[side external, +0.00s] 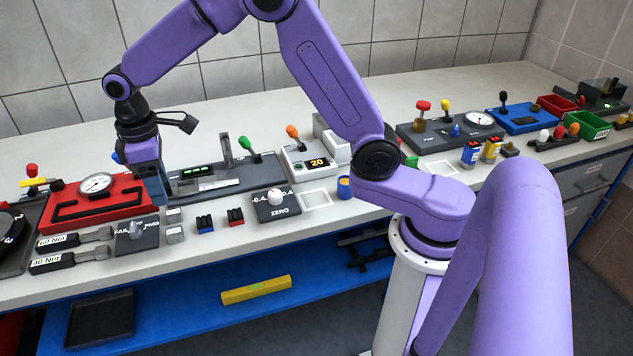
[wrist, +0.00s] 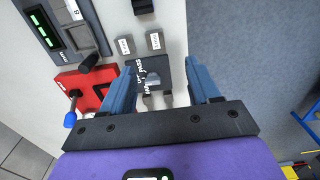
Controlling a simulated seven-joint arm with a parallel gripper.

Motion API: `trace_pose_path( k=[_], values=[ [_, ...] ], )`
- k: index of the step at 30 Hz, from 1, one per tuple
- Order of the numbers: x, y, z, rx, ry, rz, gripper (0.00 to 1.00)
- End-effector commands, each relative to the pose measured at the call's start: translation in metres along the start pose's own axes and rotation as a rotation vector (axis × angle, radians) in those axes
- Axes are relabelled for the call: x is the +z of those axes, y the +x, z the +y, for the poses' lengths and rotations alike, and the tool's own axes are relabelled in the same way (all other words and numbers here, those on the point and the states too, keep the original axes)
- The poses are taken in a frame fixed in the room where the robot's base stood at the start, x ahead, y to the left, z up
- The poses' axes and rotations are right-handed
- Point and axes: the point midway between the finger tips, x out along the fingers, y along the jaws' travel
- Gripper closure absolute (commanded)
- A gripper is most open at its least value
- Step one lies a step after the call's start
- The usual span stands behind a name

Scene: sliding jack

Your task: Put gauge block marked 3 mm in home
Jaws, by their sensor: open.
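Two small grey blocks with white labels stand near the bench's front edge, one behind (side external: 174,215) and one in front (side external: 175,235). They show in the wrist view as a left block (wrist: 124,46) and a right block (wrist: 155,41). Their markings are too small to read, so I cannot tell which is 3 mm. My gripper (side external: 155,192) is open and empty, just left of the blocks. In the wrist view my gripper (wrist: 165,80) has its fingers either side of the dark FAIL/PASS plate (wrist: 163,68). I cannot make out a place marked home.
A red gauge unit (side external: 105,196) is left of my gripper, and a grey slide device with a green display (side external: 197,171) is right. A white-framed square (side external: 316,199) is clear.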

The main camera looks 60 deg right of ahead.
Motion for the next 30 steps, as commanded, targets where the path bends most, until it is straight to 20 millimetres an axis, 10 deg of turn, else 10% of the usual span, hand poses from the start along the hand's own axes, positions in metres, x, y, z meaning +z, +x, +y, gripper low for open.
trace_pose_path(
  k=[15,30],
  values=[
    [0.124,-0.034,-0.099,0.001,-0.141,0.016,0.39],
    [0.28,-0.029,-0.155,-0.005,-0.273,0.028,0.39]
  ],
)
